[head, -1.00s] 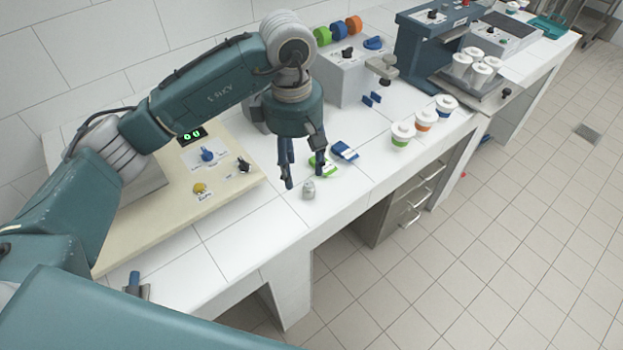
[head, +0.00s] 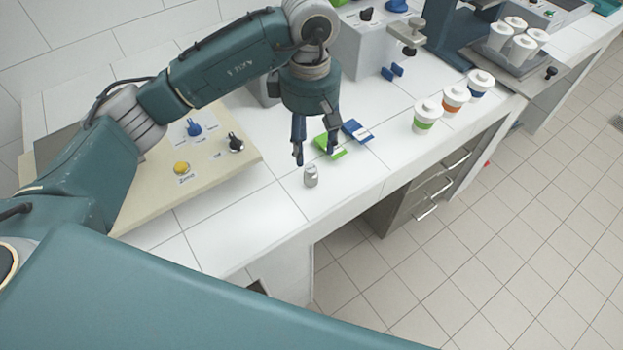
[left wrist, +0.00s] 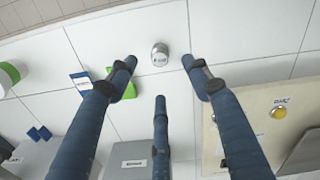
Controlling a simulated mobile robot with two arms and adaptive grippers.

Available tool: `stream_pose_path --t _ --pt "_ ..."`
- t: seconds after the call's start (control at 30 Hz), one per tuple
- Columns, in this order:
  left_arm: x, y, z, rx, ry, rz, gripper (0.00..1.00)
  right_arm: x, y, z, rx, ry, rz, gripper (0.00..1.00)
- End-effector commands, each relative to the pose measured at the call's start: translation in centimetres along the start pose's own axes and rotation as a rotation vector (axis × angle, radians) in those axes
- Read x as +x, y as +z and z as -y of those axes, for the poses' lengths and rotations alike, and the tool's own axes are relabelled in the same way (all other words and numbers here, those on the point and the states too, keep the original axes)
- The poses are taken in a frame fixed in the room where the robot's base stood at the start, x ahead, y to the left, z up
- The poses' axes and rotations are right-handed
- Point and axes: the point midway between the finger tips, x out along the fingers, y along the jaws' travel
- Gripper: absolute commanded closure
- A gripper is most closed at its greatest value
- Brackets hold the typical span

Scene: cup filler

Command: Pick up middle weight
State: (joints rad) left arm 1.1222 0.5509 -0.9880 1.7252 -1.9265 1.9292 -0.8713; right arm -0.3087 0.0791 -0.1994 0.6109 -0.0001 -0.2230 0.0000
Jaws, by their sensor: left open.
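A small grey metal weight (head: 311,176) stands upright on the white tiled counter (head: 240,215), near its front edge. It also shows in the left wrist view (left wrist: 160,55), between and beyond the fingertips. My left gripper (head: 315,158) points down above the counter, just behind the weight in the head view. Its fingers are spread and empty, and in the left wrist view the gripper (left wrist: 158,75) has its fingers apart with a third finger below. No other weight is clearly seen. My right gripper is not in view.
A green packet (head: 329,147) and a blue packet (head: 357,131) lie close behind the weight. Lidded cups (head: 427,116) stand to the right. A beige panel with a yellow button (head: 182,168) and knobs is at left. The counter in front of the panel is clear.

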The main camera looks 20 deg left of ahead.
Motion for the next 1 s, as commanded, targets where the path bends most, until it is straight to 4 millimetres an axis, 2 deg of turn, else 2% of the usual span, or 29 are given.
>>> stream_pose_path --t 0.1,0.2,0.47,0.63,0.8,1.0 --pt "1.7 0.0 0.2 0.000 -0.006 0.001 0.50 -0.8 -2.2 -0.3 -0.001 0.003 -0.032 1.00" --pt "3.2 0.0 0.1 -0.002 -0.005 0.001 0.50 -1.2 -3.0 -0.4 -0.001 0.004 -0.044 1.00" --pt "5.4 0.0 0.0 -0.001 -0.003 0.001 0.50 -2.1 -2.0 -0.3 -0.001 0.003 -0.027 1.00" --pt "7.8 -0.2 -0.2 -0.001 -0.006 0.001 0.50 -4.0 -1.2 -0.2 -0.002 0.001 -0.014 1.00" --pt "9.9 -0.2 -0.3 0.000 -0.002 0.001 0.50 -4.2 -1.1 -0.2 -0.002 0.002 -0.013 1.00" --pt "10.2 -0.3 -0.4 0.001 0.001 0.000 0.50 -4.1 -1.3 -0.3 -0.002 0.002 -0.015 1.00"
